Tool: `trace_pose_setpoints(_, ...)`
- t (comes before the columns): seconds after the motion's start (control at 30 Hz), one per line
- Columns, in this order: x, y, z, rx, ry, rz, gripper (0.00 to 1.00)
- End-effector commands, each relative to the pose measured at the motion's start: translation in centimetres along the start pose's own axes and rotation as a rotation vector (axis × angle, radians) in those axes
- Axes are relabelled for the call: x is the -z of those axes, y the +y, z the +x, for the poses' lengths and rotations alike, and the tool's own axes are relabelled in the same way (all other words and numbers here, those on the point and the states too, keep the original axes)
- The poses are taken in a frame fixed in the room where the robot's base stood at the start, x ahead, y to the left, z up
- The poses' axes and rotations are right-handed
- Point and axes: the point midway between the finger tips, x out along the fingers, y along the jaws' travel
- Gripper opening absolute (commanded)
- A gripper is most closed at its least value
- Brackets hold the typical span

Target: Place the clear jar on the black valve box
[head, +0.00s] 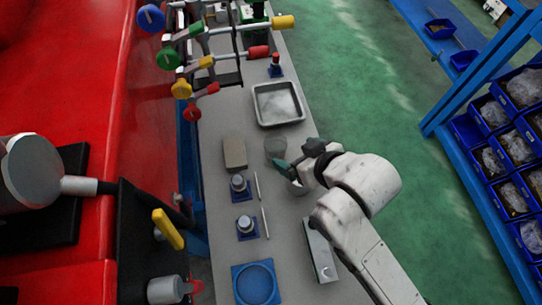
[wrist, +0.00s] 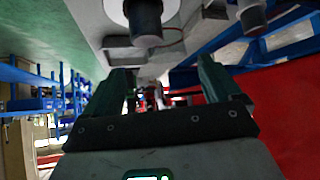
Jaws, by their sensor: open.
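A clear jar (head: 275,147) appears as a see-through cylinder on the grey bench, below the metal tray in the head view. My gripper (head: 284,168) is just below and right of it, with its green fingers low over the bench. In the wrist view my gripper (wrist: 165,68) is open, with nothing seen between its fingers. A pale cup-like thing (head: 298,187) is partly hidden under my gripper. A black box with a yellow lever (head: 137,245), seemingly the valve box, stands at the left by the red machine. Its top is partly visible. I cannot make out the jar in the wrist view.
A metal tray (head: 278,104), a tan block (head: 235,152), two blue-based weights (head: 246,227) and a blue dish (head: 255,284) are on the bench. Coloured valve handles (head: 195,62) stick out at the upper left. Green floor (head: 390,100) is clear at the right.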

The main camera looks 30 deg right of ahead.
Motion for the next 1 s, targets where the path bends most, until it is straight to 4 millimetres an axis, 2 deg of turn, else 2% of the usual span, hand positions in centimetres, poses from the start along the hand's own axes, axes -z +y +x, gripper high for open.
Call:
trace_pose_setpoints(0.3,0.3,-0.1,4.3,0.001,0.009,0.000,0.91)
trace_pose_setpoints(0.57,0.2,-0.4,6.2,0.002,0.007,-0.001,0.91)
trace_pose_setpoints(0.8,-0.1,-0.9,9.6,0.001,0.007,-0.001,0.91)
trace_pose_setpoints(1.0,-0.1,-0.9,10.6,0.001,0.008,-0.001,0.91)
